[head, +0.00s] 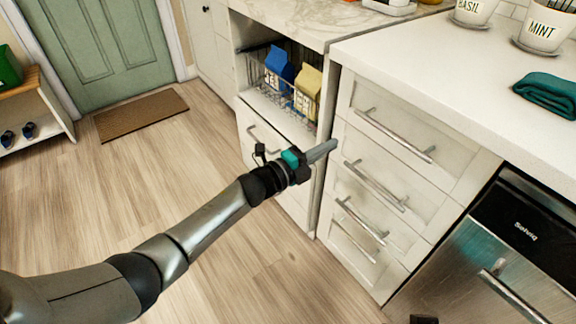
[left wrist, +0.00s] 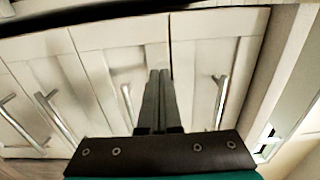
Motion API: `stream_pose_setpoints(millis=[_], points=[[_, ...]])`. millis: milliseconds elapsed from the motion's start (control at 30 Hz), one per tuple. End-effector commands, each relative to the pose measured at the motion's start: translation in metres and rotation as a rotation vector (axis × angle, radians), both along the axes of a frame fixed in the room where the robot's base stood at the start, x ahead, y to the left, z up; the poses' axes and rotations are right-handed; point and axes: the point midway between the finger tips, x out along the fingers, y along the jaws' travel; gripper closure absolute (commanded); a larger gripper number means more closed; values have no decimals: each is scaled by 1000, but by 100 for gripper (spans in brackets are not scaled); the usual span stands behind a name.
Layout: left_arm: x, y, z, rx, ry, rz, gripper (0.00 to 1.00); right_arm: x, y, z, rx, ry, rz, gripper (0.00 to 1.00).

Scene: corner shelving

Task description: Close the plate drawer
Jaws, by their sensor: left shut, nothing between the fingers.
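A stack of white drawers with bar handles stands under the counter. Its top drawer (head: 385,125), second drawer (head: 392,178) and lower drawers show in the head view, with fronts that look roughly flush. I see no plates and cannot tell which is the plate drawer. My left gripper (head: 334,146) is shut and empty, its tip near the stack's left edge; contact is unclear. In the left wrist view the closed fingers (left wrist: 158,82) point at the drawer fronts, with a handle (left wrist: 220,100) to their right.
A dishwasher (head: 480,255) stands right of the drawers. Left of them, an open niche holds a wire basket (head: 275,98) with blue and yellow cartons. A teal towel (head: 550,92) and herb pots rest on the counter.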

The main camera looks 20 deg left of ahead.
Motion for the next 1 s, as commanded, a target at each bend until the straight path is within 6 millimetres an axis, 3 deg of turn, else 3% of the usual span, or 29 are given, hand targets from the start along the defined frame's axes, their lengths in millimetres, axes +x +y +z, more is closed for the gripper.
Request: stream_pose_setpoints(millis=[500,867,1000], points=[[-61,47,1,1,1,-2,100,-7,-2,-55,-13,81,0,50],[-72,55,-1,2,0,-2,100,-10,-3,-64,-15,92,1,50],[-72,62,-9,-22,48,31,100,-11,-4,-69,-18,98,1,50]])
